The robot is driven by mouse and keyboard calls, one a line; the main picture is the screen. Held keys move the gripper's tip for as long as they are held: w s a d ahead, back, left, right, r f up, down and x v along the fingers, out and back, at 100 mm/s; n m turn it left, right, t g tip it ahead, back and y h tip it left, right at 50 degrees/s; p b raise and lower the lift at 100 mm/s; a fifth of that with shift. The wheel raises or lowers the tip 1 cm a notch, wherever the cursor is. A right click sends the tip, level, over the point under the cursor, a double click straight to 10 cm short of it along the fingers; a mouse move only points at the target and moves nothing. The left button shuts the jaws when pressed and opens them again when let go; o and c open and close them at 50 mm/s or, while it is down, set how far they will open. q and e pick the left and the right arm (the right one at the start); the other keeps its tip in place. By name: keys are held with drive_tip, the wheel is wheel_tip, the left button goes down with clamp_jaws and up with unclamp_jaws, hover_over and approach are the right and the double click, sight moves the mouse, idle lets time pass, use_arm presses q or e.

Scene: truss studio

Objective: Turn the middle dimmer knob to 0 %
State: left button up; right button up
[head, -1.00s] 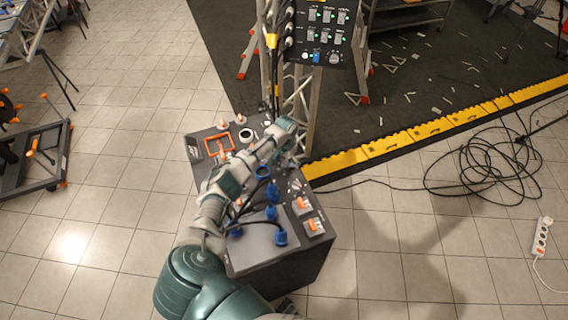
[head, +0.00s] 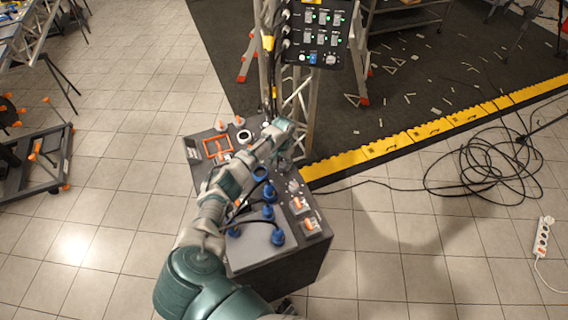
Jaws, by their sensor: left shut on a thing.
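A dark control box (head: 305,265) stands on the tiled floor, with blue plugs, orange switches and small controls on its sloping top. My left arm reaches across it from below. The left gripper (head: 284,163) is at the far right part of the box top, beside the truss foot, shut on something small. What it holds is hidden by the gripper and wrist; from its place I take it to be the middle dimmer knob. Small light-coloured controls (head: 294,187) show just nearer than the gripper, too small to read. My right gripper is out of view.
An upright panel (head: 318,35) with green lights hangs on a metal truss (head: 298,112) just behind the box. Blue plugs (head: 269,212) with cables stand close to my arm. A yellow edge strip (head: 420,133) and a black cable heap (head: 480,165) lie right.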

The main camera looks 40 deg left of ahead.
use_arm(q)
drive_tip(key=shift+s+f, duration=0.25)
drive_tip(key=shift+n+p, duration=0.3)
drive_tip(key=shift+p, duration=0.2)
drive_tip(key=n+p, duration=0.3)
drive_tip(key=shift+r, duration=0.1)
drive_tip(key=shift+n+p, duration=0.9)
drive_tip(key=shift+p, duration=0.05)
drive_tip(key=n+p, duration=0.2)
drive_tip(key=n, duration=0.1)
drive_tip(key=shift+d+n, duration=0.1)
drive_tip(key=shift+n, duration=0.3)
drive_tip(key=n+p, duration=0.1)
drive_tip(key=n, duration=0.6)
drive_tip(key=n+p, duration=0.1)
drive_tip(key=n, duration=0.1)
drive_tip(key=shift+f+n, duration=0.2)
drive_tip(key=shift+n, duration=0.2)
drive_tip(key=n, duration=1)
drive_tip(key=shift+n, duration=0.4)
drive_tip(key=n, duration=0.5)
drive_tip(key=shift+w+n, duration=0.1)
drive_tip(key=shift+n, duration=0.3)
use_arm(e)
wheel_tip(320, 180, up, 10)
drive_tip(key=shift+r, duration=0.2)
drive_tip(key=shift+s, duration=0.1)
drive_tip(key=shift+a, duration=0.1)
